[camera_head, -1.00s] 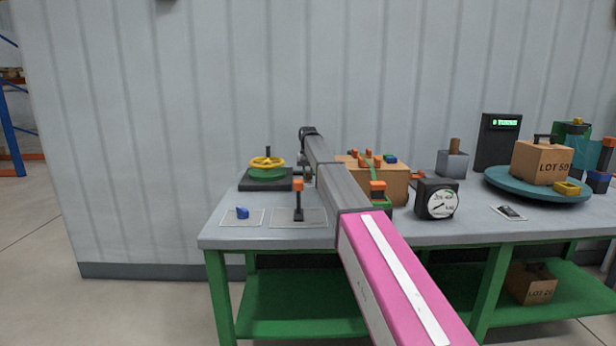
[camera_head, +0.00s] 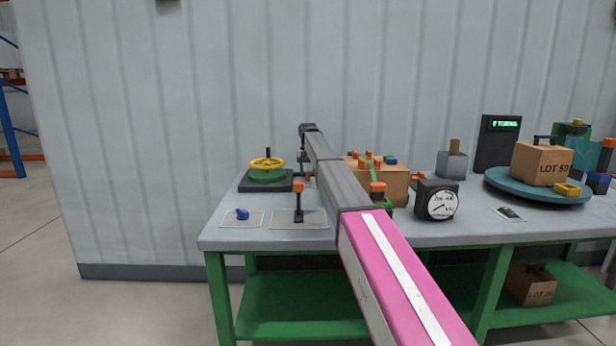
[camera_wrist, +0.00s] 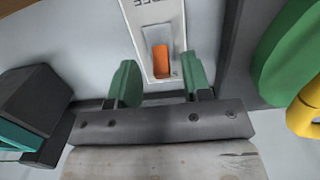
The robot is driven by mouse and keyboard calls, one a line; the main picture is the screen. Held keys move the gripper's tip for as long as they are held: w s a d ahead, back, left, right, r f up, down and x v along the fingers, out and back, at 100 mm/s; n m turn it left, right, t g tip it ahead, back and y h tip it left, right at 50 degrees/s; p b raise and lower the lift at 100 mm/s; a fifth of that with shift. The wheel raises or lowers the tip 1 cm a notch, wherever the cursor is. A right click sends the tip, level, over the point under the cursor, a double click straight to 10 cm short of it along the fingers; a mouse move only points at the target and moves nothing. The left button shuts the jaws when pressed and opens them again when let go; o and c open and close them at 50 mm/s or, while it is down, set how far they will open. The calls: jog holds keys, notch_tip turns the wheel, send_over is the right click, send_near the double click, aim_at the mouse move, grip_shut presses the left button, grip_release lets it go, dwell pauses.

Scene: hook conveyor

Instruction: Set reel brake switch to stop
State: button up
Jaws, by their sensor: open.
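The reel brake switch is an orange rocker (camera_wrist: 160,62) in a pale plate (camera_wrist: 152,20) in the wrist view. Printed letters, partly cut off and ending in "EE", show at the plate's top. My gripper (camera_wrist: 162,78) is open, with one green finger on each side of the switch's lower end. Nothing is held between them. I cannot tell whether a finger touches the plate. In the head view my gripper (camera_head: 306,150) is at the arm's far end, near the wall, mostly hidden by my arm; the switch cannot be made out there.
A green and yellow handwheel (camera_head: 267,168) stands just left of my gripper. A short orange-topped lever (camera_head: 298,200) and a blue knob (camera_head: 242,214) are at the bench's front left.

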jog(key=r, duration=0.5)
jog(key=w+r, duration=0.1)
jog(key=r, duration=0.2)
jog(key=shift+r, duration=0.1)
jog(key=shift+s+r, duration=0.1)
jog(key=shift+r, duration=0.05)
